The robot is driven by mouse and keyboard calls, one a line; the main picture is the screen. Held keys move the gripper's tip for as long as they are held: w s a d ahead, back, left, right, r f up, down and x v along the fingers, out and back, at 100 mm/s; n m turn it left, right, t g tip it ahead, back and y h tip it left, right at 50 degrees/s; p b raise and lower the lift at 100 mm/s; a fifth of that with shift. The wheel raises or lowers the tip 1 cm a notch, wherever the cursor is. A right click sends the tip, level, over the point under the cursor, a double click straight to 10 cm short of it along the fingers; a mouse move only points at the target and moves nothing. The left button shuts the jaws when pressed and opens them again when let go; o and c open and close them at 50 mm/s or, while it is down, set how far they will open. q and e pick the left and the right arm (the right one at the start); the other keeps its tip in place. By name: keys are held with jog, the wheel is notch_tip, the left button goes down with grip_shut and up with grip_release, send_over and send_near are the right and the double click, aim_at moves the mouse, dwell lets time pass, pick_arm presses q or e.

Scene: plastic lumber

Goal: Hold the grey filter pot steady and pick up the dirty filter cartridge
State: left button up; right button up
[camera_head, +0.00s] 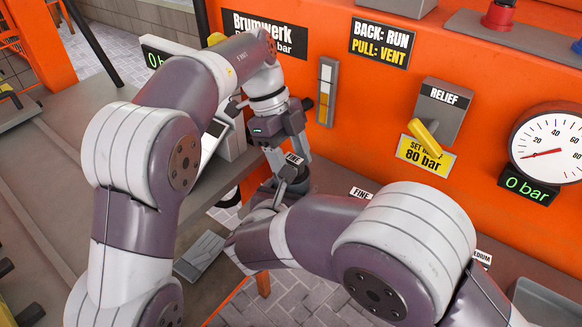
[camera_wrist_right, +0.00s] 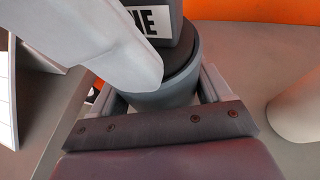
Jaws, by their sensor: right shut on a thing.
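The grey filter pot (camera_wrist_right: 172,92) sits between the fingers of my right gripper (camera_wrist_right: 160,88), which is shut on it. One light grey left finger crosses the right wrist view.
The orange panel stands behind, with a yellow relief lever (camera_head: 424,138) and a pressure gauge (camera_head: 550,145) beside it. A pale cylinder (camera_wrist_right: 298,105) stands to the right of the pot in the wrist view. A white-grey display unit (camera_head: 225,140) is close left of the left gripper.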

pick_arm(q)
notch_tip(320, 180, up, 9)
grip_shut()
pick_arm(e)
jog(key=shift+f, duration=0.15)
pick_arm(q)
jog(key=shift+w, duration=0.15)
pick_arm(e)
jog(key=o, duration=1.2)
jog(key=shift+w, duration=0.15)
jog(key=shift+c, duration=0.2)
